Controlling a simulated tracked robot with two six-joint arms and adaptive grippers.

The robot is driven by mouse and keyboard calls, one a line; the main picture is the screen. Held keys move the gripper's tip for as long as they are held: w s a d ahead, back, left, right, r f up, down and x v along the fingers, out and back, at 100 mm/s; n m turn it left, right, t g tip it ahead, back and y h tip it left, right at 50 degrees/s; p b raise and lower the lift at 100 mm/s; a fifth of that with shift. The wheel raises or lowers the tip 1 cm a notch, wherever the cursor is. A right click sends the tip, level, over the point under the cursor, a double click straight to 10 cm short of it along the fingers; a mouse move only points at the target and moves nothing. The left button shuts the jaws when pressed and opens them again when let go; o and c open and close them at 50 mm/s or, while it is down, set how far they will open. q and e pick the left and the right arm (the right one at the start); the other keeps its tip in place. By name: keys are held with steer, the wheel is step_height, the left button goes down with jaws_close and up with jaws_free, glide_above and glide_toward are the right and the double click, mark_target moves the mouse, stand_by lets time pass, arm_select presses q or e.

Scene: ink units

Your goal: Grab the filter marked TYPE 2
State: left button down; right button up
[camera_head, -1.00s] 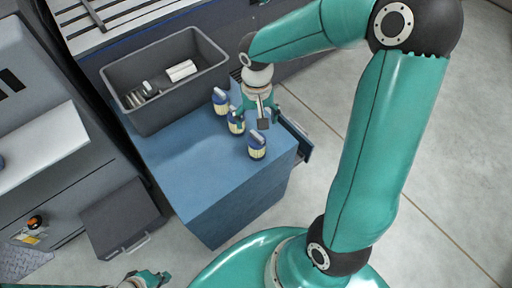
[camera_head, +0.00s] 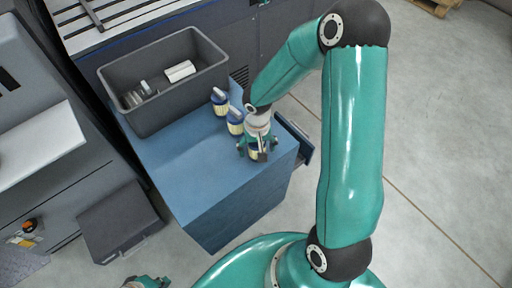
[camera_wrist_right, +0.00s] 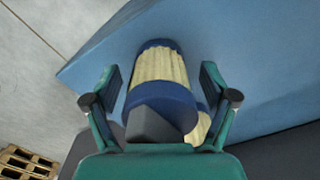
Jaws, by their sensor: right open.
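Three filters with blue caps and cream pleated bodies stand in a row on the blue cabinet top: a far filter (camera_head: 219,104), a middle filter (camera_head: 235,127) and a near filter (camera_wrist_right: 158,66). In the head view the near one is mostly hidden by my right gripper (camera_head: 258,152). In the right wrist view the near filter lies between the two spread fingers of my right gripper (camera_wrist_right: 162,88), with gaps on both sides. Part of another filter (camera_wrist_right: 202,127) shows behind it. No TYPE marking is readable. My left gripper (camera_head: 148,282) is at the bottom edge, too cut off to judge.
A grey bin (camera_head: 160,112) with white and grey parts stands at the back of the blue cabinet (camera_head: 195,180). An open drawer (camera_head: 304,148) sticks out at its right side. The cabinet top is clear left of the filters.

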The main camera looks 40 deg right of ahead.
steer(key=shift+f, duration=0.3)
steer(key=c, duration=1.2)
steer(key=shift+c, duration=0.2)
steer(key=shift+r, duration=0.15)
